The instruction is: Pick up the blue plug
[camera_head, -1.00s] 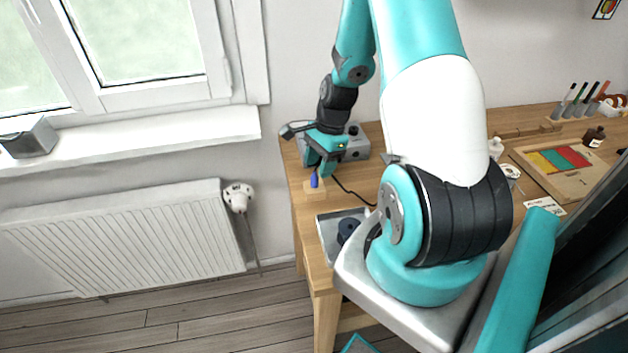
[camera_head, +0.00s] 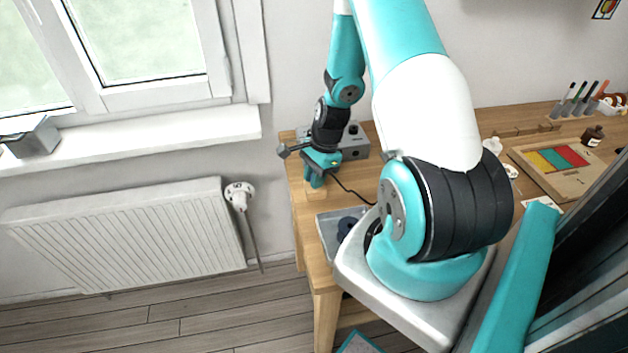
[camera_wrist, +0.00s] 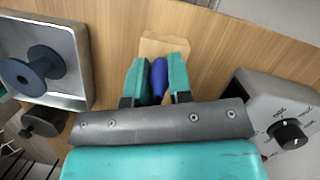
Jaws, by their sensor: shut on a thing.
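The blue plug (camera_wrist: 159,78) shows in the wrist view between the two teal fingers of my gripper (camera_wrist: 158,82). The fingers are shut on it, one on each side. A light wooden block (camera_wrist: 163,46) lies just beyond and under the plug. Whether the plug still touches the block cannot be told. In the head view my gripper (camera_head: 314,180) is low over the table's left end, and the plug is hidden there by the fingers.
A grey box with a knob (camera_wrist: 285,125) stands right of my gripper in the wrist view. A metal tray (camera_wrist: 84,70) with a dark blue spool (camera_wrist: 36,72) is at left. The wooden table (camera_head: 312,240) ends close by on its left side.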

